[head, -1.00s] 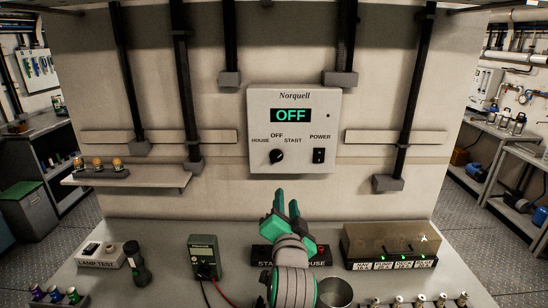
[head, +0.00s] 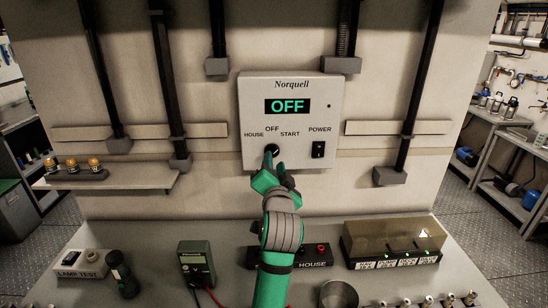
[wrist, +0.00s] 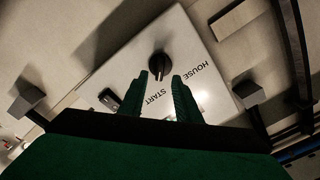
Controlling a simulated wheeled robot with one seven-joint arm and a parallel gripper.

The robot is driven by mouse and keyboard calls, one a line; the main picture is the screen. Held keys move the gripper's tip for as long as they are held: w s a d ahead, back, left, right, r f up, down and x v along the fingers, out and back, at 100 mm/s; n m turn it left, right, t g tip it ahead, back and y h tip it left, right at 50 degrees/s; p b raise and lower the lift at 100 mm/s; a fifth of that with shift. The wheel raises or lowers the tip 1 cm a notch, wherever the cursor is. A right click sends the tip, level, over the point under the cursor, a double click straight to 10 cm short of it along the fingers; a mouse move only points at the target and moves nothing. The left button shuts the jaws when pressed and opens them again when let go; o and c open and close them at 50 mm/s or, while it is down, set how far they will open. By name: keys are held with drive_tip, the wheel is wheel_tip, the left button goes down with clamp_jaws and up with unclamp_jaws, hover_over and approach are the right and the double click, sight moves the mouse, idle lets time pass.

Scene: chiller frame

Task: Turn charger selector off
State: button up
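The white Norquell charger panel (head: 330,110) is on the wall, and its green display (head: 288,106) reads OFF. The black selector knob (wrist: 159,66) sits among the labels HOUSE, OFF and START. In the head view my gripper partly covers the knob, and I cannot tell which label it points to. My gripper (head: 271,158) is right in front of the knob. In the wrist view the two green fingers of my gripper (wrist: 160,78) are apart, with the knob just beyond the gap between their tips. I cannot tell whether they touch it.
A black power rocker switch (head: 318,150) is right of the selector. Black conduits (head: 408,100) run down the wall on both sides. A shelf with amber lamps (head: 84,166) is at left. Below, the bench holds a green meter (head: 196,262), a cup (head: 338,294) and a clear-covered box (head: 394,240).

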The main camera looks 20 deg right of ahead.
sight(274, 154)
drive_tip(key=shift+x, duration=2.1)
clamp_jaws()
